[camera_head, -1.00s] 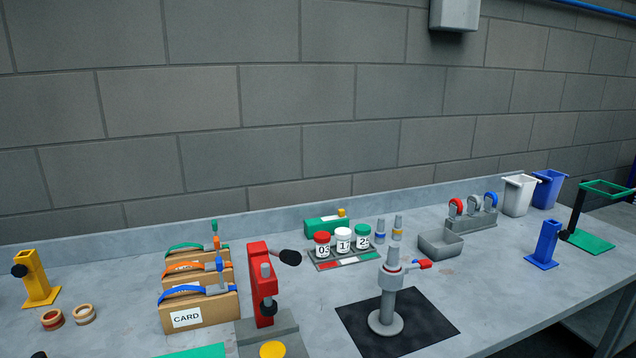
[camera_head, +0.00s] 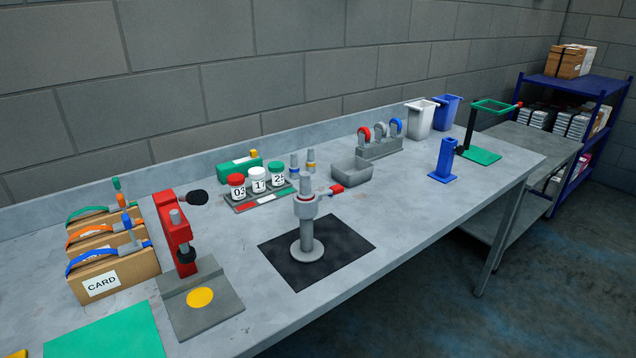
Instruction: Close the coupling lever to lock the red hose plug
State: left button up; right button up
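A grey coupling post (camera_head: 306,225) stands upright on a black mat (camera_head: 346,252) near the front edge of the table. A lever with a red end (camera_head: 336,188) sticks out to the right from the collar (camera_head: 306,207) near the top of the post. A grey plug-like piece (camera_head: 307,187) sits upright in the top of the collar, with a thin red ring (camera_head: 306,197) at its base. From here I cannot tell how far the plug is seated. Neither of my grippers is in view.
A red press (camera_head: 174,232) and a box marked CARD (camera_head: 118,272) stand to the left. A blue stand (camera_head: 445,160) is to the right. Bare tabletop surrounds the mat.

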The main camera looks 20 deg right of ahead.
aim_at(337, 189)
jog(key=l+u, duration=0.8)
jog(key=l, duration=0.15)
jog(key=l+u, duration=0.1)
jog(key=l, duration=0.65)
jog(key=k+l, duration=0.1)
jog(key=l, duration=0.7)
jog(key=l+u, duration=0.15)
jog(key=l, duration=0.6)
jog(key=k, duration=0.05)
